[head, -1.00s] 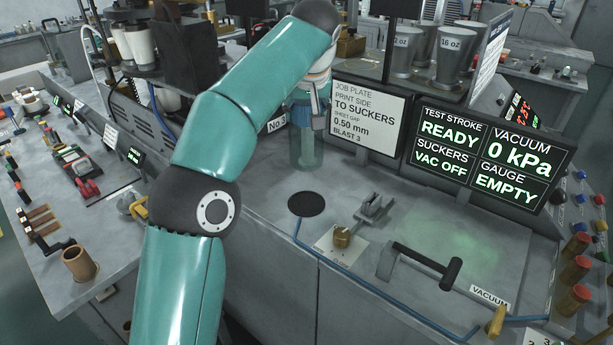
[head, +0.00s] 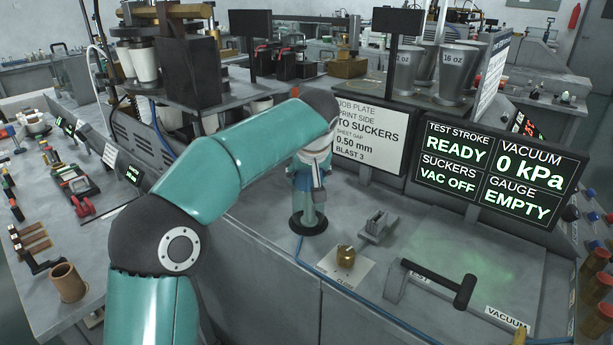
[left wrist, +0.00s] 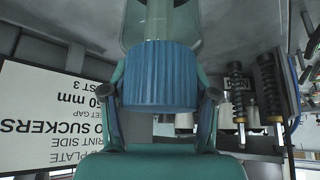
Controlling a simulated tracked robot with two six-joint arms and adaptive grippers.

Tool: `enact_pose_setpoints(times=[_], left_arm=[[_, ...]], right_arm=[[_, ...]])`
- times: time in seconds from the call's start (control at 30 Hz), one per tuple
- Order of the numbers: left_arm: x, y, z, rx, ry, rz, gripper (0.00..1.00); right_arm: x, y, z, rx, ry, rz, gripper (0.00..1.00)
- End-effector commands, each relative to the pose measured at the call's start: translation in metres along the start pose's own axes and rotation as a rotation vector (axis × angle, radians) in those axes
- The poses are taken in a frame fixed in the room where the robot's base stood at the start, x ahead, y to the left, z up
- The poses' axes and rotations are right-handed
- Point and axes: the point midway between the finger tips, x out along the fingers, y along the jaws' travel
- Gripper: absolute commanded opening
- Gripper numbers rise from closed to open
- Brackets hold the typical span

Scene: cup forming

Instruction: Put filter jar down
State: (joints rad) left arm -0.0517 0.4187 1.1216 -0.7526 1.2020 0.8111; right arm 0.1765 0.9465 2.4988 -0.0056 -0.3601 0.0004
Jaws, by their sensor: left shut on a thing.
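The filter jar is a clear greenish jar (head: 307,212) with a blue ribbed cap. It stands upright over the dark round pad (head: 296,226) on the bench; I cannot tell whether its base touches the pad. My left gripper (head: 311,172) reaches it from above and is shut on its cap. In the left wrist view the blue cap (left wrist: 160,76) sits between the two fingers (left wrist: 160,94), with the clear jar body (left wrist: 160,28) beyond it. My left forearm passes close above the jar in the head view. My right gripper is not in view.
A brass knob (head: 346,256) on a plate, a grey metal clamp (head: 376,227) and a black-handled lever (head: 440,280) stand right of the pad. A blue hose (head: 318,270) runs along the front. The job plate sign (head: 370,135) and status screen (head: 490,170) stand behind.

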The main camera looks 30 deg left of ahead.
Motion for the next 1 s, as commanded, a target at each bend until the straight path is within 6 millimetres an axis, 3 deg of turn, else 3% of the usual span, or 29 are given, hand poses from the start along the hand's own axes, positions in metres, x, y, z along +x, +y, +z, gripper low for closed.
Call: enact_pose_setpoints(times=[0.13,0.17,0.3,0.73,1.0], left_arm=[[0.001,0.0,0.0,-0.001,0.002,0.001,0.0],[0.001,0.0,0.0,0.0,0.0,0.0,0.64],[0.0,0.0,0.0,0.0,0.0,0.0,0.84],[-0.007,0.0,-0.001,-0.001,0.001,0.001,0.84],[-0.051,0.001,-0.002,-0.001,0.003,0.003,0.84]], right_arm=[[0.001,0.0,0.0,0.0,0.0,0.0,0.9],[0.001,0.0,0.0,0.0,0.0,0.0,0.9],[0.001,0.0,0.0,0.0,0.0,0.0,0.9],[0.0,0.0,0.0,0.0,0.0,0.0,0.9],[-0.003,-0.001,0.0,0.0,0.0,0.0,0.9]])
